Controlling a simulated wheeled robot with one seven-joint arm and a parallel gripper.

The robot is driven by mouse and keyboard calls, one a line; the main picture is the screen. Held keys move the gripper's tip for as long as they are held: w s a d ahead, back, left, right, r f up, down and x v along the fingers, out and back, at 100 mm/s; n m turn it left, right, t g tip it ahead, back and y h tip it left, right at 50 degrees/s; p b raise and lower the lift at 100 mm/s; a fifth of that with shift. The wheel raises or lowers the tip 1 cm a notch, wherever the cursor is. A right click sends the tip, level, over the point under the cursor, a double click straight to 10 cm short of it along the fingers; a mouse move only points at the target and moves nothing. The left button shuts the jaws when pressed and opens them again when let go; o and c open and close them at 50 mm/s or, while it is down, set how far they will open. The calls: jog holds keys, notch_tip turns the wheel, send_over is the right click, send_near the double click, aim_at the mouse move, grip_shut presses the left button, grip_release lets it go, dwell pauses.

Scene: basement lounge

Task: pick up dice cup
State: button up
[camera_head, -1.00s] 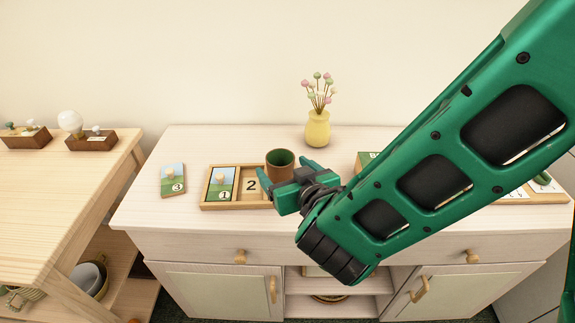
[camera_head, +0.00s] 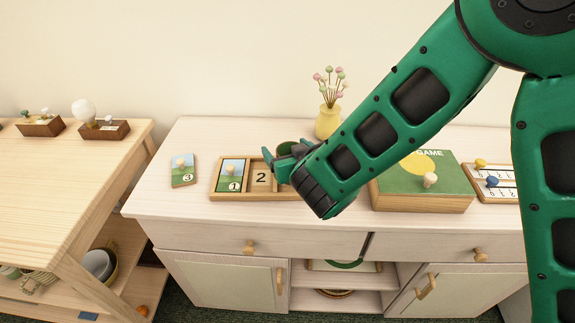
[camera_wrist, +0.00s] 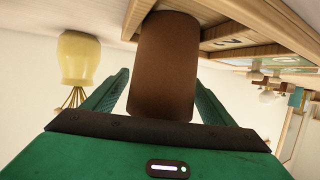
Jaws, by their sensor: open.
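The dice cup is a brown cup with a green inside; in the wrist view the dice cup (camera_wrist: 165,65) stands between the two green fingers of my gripper (camera_wrist: 160,95). The fingers are open on either side of it, and I cannot tell whether they touch it. Only part of the dice cup's rim and green inside (camera_head: 288,149) shows there; my gripper and arm hide the rest.
A wooden tray (camera_head: 262,195) with number cards sits left of the cup. A loose card (camera_head: 183,170) lies farther left. A yellow vase (camera_head: 327,122) with flowers stands behind. A green game box (camera_head: 420,190) and a counting board (camera_head: 490,178) are on the right.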

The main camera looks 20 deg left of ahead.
jog(key=c, duration=1.1)
